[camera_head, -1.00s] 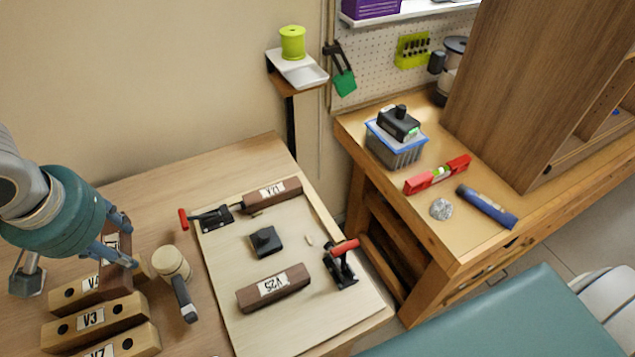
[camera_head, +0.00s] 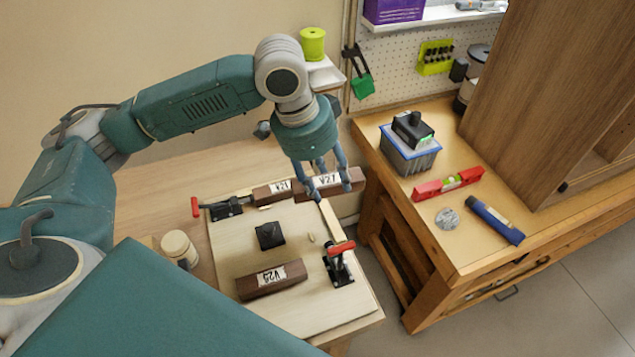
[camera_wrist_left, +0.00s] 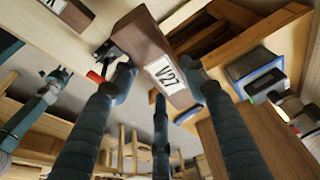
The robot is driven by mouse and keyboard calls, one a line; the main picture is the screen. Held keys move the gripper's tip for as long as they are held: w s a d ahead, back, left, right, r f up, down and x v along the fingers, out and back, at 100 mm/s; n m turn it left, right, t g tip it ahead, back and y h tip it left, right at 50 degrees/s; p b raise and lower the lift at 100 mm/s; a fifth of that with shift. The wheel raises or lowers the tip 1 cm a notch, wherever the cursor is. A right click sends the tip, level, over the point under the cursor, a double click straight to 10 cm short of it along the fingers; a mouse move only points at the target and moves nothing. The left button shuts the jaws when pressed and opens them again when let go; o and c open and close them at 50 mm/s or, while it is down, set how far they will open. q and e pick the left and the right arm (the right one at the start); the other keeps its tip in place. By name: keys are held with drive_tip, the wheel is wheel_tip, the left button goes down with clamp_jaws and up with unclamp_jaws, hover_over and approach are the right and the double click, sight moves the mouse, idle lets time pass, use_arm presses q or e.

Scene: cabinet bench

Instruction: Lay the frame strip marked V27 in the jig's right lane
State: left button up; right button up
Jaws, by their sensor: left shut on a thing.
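The dark brown strip marked V27 (camera_head: 357,178) is held in my left gripper (camera_head: 322,180), whose fingers are shut around it. It is over the back right corner of the jig board (camera_head: 222,262), just right of the V21 strip (camera_head: 262,195). Its exact height above the board is unclear. In the left wrist view the V27 strip (camera_wrist_left: 138,35) sits tilted between the fingers (camera_wrist_left: 155,88), label showing. The V25 strip (camera_head: 255,285) lies at the jig's front. A black block (camera_head: 269,235) sits in the middle.
Red-handled toggle clamps stand at the jig's left (camera_head: 222,207) and right (camera_head: 339,265). A mallet (camera_head: 180,248) lies left of the jig, partly hidden by my arm. The right bench holds a bin (camera_head: 408,157), a red level (camera_head: 448,184) and a blue flashlight (camera_head: 496,222).

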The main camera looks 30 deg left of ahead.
sight(319, 176)
use_arm(q)
drive_tip(key=m, duration=0.2)
drive_tip(key=a+f+m+g+p, duration=0.1)
drive_tip(key=m, duration=0.1)
drive_tip(key=shift+w+h, duration=0.3)
drive_tip(key=shift+w, duration=0.05)
drive_tip(key=m, duration=0.1)
drive_tip(key=f+m, duration=0.1)
drive_tip(key=m, duration=0.1)
drive_tip(key=a+m+g+p, duration=0.1)
drive_tip(key=shift+w+f, duration=0.2)
drive_tip(key=shift+f, duration=0.05)
drive_tip(key=f+m+b, duration=0.1)
drive_tip(key=f+m, duration=0.1)
drive_tip(key=m, duration=0.1)
drive_tip(key=a+f+m+g+b, duration=0.1)
drive_tip(key=f+m, duration=0.2)
drive_tip(key=a+f+m+g+b, duration=0.1)
drive_tip(key=f+m, duration=0.2)
drive_tip(key=shift+s+a+f+y, duration=0.1)
drive_tip(key=shift+a+y, duration=0.1)
drive_tip(key=shift+y, duration=0.2)
drive_tip(key=shift+f, duration=0.85)
drive_tip(key=shift+p, duration=0.6)
drive_tip(key=shift+f, duration=0.8)
idle(0.6)
